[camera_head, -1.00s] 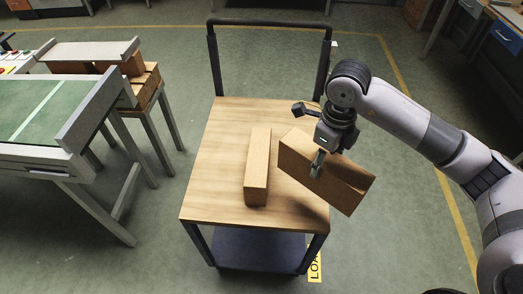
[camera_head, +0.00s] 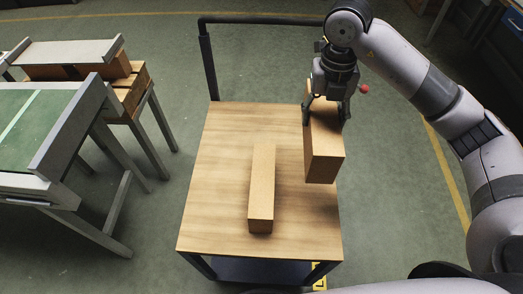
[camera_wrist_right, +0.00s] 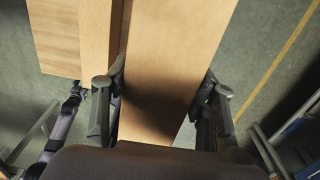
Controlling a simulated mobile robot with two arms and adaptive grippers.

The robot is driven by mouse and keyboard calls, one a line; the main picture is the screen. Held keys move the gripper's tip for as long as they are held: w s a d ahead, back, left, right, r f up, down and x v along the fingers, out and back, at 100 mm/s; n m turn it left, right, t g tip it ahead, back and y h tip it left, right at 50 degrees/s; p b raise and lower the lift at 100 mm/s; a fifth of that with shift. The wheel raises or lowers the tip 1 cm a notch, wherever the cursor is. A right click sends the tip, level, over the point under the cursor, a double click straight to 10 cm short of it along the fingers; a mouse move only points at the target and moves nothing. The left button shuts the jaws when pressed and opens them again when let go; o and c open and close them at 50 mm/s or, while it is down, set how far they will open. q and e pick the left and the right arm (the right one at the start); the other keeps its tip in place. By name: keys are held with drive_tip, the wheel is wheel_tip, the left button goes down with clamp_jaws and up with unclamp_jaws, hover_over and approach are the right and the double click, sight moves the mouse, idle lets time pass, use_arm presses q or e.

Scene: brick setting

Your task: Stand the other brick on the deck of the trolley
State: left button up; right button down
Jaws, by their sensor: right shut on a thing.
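One brick (camera_head: 262,190), long and tan, stands on its narrow side on the wooden deck (camera_head: 212,205) of the trolley, near the middle. My right gripper (camera_head: 327,107) is shut on the other brick (camera_head: 323,160), over the right part of the deck. The two bricks are apart and run roughly the same way. Whether the held brick touches the deck I cannot tell. In the right wrist view the fingers (camera_wrist_right: 160,98) lie on both sides of the held brick (camera_wrist_right: 175,60). My left gripper is not in view.
The trolley's dark handle (camera_head: 262,20) rises at the far end of the deck. At the left stand a green-topped conveyor (camera_head: 25,125) and a stand with more bricks (camera_head: 125,92). The deck's left part is bare.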

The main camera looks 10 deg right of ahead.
drive_tip(key=shift+w+f, duration=0.3)
drive_tip(key=shift+f, duration=0.1)
drive_tip(key=f, duration=0.7)
drive_tip(key=shift+s, duration=0.3)
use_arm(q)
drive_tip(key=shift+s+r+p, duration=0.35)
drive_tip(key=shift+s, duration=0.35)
use_arm(e)
wheel_tip(320, 180, down, 12)
drive_tip(key=shift+w+r, duration=0.15)
drive_tip(key=c, duration=1.1)
unclamp_jaws()
drive_tip(key=shift+f, duration=0.2)
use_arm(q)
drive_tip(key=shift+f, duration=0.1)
use_arm(e)
drive_tip(key=o, duration=0.5)
drive_tip(key=shift+c, duration=0.2)
